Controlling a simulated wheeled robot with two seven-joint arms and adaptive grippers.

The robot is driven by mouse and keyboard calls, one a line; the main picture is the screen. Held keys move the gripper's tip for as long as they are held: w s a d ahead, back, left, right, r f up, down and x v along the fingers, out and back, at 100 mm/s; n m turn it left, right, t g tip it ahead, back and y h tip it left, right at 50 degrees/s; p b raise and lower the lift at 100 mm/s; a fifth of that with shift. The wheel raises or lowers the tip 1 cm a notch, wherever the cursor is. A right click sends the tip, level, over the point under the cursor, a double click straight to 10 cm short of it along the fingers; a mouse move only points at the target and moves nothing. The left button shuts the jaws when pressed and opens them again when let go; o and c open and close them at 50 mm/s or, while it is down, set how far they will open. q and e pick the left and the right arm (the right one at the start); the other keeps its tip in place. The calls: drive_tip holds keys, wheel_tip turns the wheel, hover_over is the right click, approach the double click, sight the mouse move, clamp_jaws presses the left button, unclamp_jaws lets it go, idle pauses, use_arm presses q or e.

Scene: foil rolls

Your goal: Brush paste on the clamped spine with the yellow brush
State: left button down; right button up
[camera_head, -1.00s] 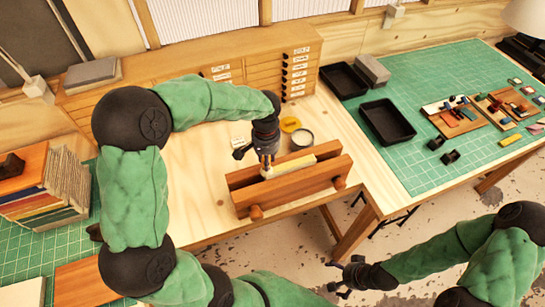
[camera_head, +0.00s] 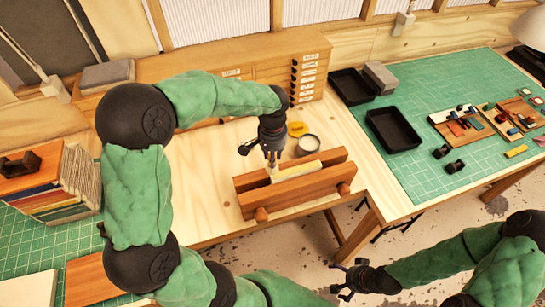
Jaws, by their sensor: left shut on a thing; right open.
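The wooden clamp (camera_head: 300,191) stands on the pale wooden table, with a cream-coloured spine (camera_head: 300,170) held between its two bars. My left gripper (camera_head: 271,153) is above the left end of the clamp. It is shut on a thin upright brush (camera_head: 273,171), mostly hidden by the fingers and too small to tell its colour. The brush's lower end is at the left end of the spine; I cannot tell whether it touches. An open round jar (camera_head: 308,144) stands behind the clamp, with a yellow disc (camera_head: 297,129) beside it. My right gripper (camera_head: 350,280) is open and empty, low in front of the table.
Two black trays (camera_head: 393,130) and a grey block (camera_head: 380,77) lie on the green mat (camera_head: 430,84) at right, with small pieces on boards beyond. Drawers (camera_head: 306,80) stand behind the table. Books (camera_head: 70,185) stand at left. The table right of the jar is clear.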

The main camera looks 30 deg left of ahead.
use_arm(q)
drive_tip(key=shift+r, duration=0.7)
drive_tip(key=shift+p, duration=0.3)
drive_tip(key=shift+r+p, duration=1)
drive_tip(key=shift+r, duration=0.5)
drive_tip(key=shift+f, duration=0.1)
